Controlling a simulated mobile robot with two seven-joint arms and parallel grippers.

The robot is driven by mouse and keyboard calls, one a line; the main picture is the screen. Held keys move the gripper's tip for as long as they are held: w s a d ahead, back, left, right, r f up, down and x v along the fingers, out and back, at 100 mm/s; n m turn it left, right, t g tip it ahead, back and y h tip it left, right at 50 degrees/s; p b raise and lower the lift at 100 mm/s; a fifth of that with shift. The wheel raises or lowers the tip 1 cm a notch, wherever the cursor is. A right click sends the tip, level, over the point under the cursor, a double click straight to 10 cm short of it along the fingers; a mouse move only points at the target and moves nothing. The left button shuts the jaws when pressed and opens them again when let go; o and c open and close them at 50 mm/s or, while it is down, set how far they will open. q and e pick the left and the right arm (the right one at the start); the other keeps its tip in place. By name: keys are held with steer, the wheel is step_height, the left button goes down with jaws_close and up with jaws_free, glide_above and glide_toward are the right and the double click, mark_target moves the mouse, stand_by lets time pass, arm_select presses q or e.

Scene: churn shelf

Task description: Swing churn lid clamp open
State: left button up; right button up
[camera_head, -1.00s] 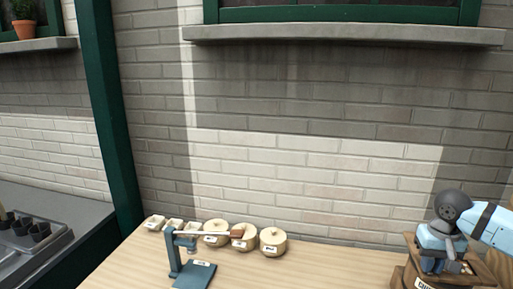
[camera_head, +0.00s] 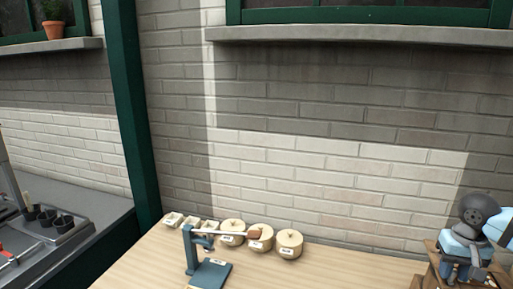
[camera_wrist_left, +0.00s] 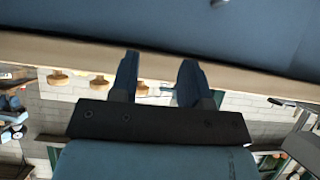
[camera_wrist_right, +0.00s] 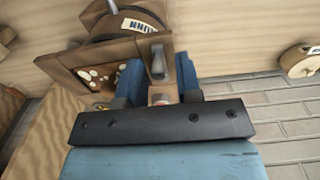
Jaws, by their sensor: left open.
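The wooden churn (camera_head: 434,264) stands at the right end of the table in the head view, largely covered by my right gripper (camera_head: 463,272). In the right wrist view the churn shows a dark rounded part with a white label (camera_wrist_right: 140,26) and a brown wooden block (camera_wrist_right: 98,58) with pale round spots. A grey metal piece, which looks like the lid clamp (camera_wrist_right: 158,62), stands between the fingertips of my right gripper (camera_wrist_right: 160,75). The fingers are apart, with gaps beside the metal. My left gripper (camera_wrist_left: 158,78) is open and empty in the left wrist view.
A blue-grey press with a lever (camera_head: 190,250) stands on the wooden table (camera_head: 310,272). Several lidded round pots (camera_head: 289,243) and small pale dishes (camera_head: 172,219) line the wall behind it. A grey bench with dark cups (camera_head: 63,222) is at the left.

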mark_target(454, 271)
steer(key=shift+r+p, duration=1.15)
steer(key=shift+r, duration=1.85)
steer(key=shift+f, duration=0.1)
